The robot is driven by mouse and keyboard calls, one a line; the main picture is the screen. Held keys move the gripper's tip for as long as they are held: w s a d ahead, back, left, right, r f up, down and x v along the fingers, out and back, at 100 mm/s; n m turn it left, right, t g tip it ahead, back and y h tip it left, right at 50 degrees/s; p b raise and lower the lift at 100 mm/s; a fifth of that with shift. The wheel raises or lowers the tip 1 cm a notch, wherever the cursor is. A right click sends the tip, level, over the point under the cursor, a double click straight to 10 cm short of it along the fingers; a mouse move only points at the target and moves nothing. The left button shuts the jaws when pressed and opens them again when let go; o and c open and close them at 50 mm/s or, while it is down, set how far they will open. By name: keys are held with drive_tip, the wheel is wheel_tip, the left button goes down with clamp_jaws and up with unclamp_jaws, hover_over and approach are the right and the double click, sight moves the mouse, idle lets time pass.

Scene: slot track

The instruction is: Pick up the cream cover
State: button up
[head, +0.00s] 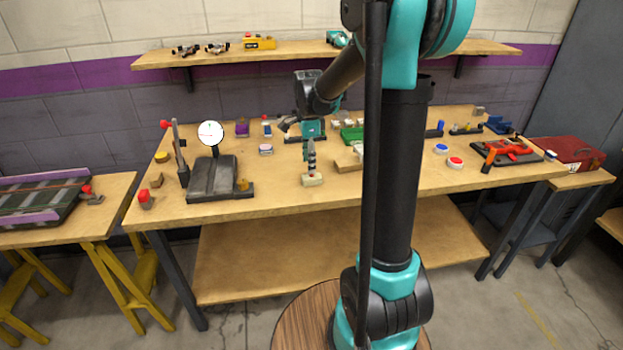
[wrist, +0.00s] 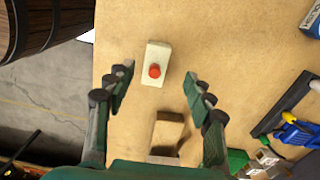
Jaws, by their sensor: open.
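The cream cover (head: 313,181) is a small pale block lying on the workbench (head: 275,192) near its front edge. In the wrist view the cover (wrist: 157,52) shows a round red knob (wrist: 154,71) on its top. My gripper (head: 311,170) points down just over the cover in the head view. In the wrist view my gripper (wrist: 159,73) is open, with one finger on each side of the cover and a visible gap to both. The knob lies between the fingertips.
A wooden block (wrist: 167,132) lies close by, also seen right of my gripper (head: 348,163). A dial gauge stand (head: 212,178) stands to the left. Blue and red round buttons (head: 455,163) and an orange tool (head: 507,150) are at the right.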

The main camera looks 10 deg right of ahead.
sight(310, 177)
drive_tip(key=shift+s+d+f, duration=0.1)
drive_tip(key=shift+s+f, duration=0.05)
drive_tip(key=shift+f, duration=1.25)
drive_tip(key=shift+s+d+f, duration=0.1)
drive_tip(key=shift+f, duration=1.25)
drive_tip(key=c, duration=0.8)
